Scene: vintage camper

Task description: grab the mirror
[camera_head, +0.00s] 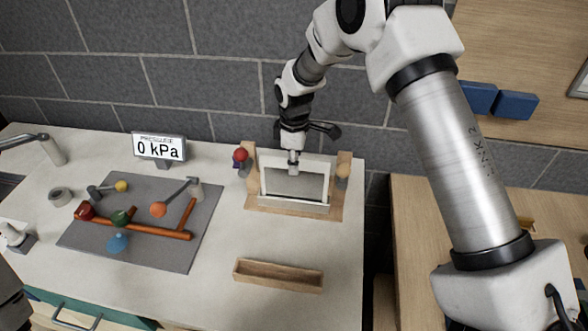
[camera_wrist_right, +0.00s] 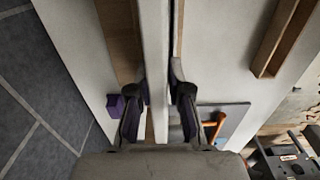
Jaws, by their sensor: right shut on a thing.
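The mirror (camera_head: 266,180), a rectangular panel with a pale frame, stands upright between two wooden posts of a stand (camera_head: 340,206) at the back right of the counter. My right gripper (camera_head: 293,163) reaches down from above to the middle of its top edge. In the right wrist view, the fingers of my right gripper (camera_wrist_right: 157,105) are shut on the pale frame of the mirror (camera_wrist_right: 155,45), one on each side. Whether the mirror's lower edge rests on the stand I cannot tell.
A wooden tray (camera_head: 278,275) lies in front of the stand. A grey mat (camera_head: 180,255) with orange pipes and coloured knobs lies left, below a pressure display (camera_head: 159,147). A red ball (camera_head: 240,155) is close to the left post. The grey block wall is close behind.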

